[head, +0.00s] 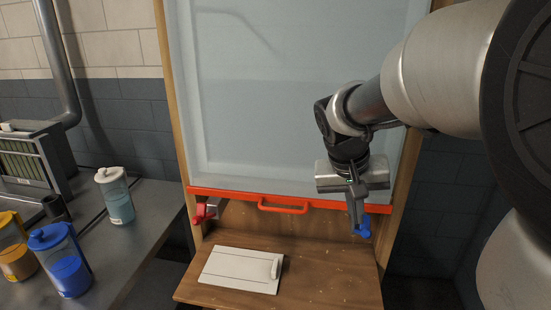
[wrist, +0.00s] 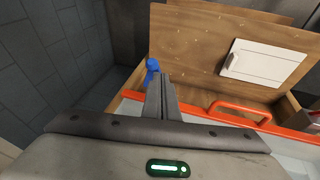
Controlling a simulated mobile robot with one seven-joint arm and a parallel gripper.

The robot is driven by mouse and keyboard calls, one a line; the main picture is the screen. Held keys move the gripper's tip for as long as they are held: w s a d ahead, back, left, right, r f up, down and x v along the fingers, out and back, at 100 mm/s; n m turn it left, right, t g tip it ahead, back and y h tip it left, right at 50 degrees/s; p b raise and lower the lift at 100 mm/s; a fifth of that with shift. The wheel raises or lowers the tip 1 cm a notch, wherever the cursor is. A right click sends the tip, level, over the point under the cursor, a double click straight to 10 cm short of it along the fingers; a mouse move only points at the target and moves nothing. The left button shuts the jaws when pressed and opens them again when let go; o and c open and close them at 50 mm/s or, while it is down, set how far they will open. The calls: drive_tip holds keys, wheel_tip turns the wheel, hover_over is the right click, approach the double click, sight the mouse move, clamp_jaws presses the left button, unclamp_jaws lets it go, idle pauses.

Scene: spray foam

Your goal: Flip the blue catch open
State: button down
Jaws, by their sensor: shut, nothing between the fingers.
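The blue catch (head: 362,227) is at the right end of the red bar along the lower edge of the large pale panel (head: 310,90). In the wrist view the blue catch (wrist: 152,66) shows just beyond my fingertips. My gripper (head: 358,222) is shut and empty, pointing down with its tips at or right beside the catch. I cannot tell whether they touch. In the wrist view my gripper (wrist: 160,82) covers the lower part of the catch.
A red catch (head: 205,210) sits at the bar's left end, and a red handle (head: 283,208) is mid-bar. A white board (head: 240,269) lies on the wooden shelf (head: 330,280) below. A grey bench (head: 135,230) with several jars stands at the left.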

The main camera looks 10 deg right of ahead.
sight(361, 232)
drive_tip(key=shift+s+d+f, duration=0.25)
drive_tip(key=shift+d+f, duration=0.35)
drive_tip(key=shift+f, duration=0.1)
drive_tip(key=shift+s+a+f+b, duration=0.15)
drive_tip(key=shift+s+f+b, duration=0.3)
drive_tip(key=shift+f+b, duration=0.15)
drive_tip(key=shift+s+a+f+b, duration=0.15)
drive_tip(key=shift+s+f+b, duration=0.3)
drive_tip(key=shift+b, duration=0.2)
drive_tip(key=shift+r, duration=0.25)
drive_tip(key=shift+r+p, duration=0.7)
drive_tip(key=shift+p, duration=0.1)
drive_tip(key=shift+r, duration=0.15)
